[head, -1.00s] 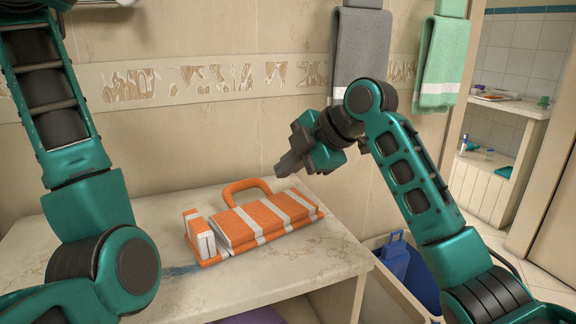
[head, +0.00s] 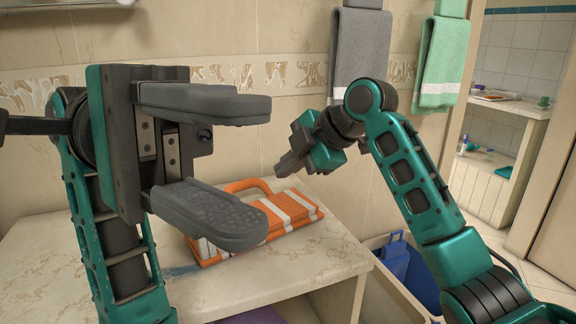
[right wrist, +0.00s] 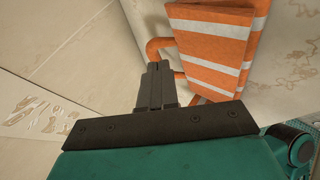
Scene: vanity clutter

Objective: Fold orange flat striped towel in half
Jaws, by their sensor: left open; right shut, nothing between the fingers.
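The orange towel with white stripes (head: 292,212) lies folded in a thick block on the marble counter. A loop of it curves up at its back edge. My left gripper (head: 245,165) is open and empty, close to the head camera, and hides the left part of the towel. My right gripper (head: 283,170) is shut and empty, above the counter behind the towel's right side. In the right wrist view the shut right fingers (right wrist: 157,82) point down beside the striped towel (right wrist: 215,48), apart from it as far as I can tell.
The marble counter (head: 260,287) is bare in front of the towel. A grey towel (head: 358,50) and a green towel (head: 440,65) hang on the wall behind.

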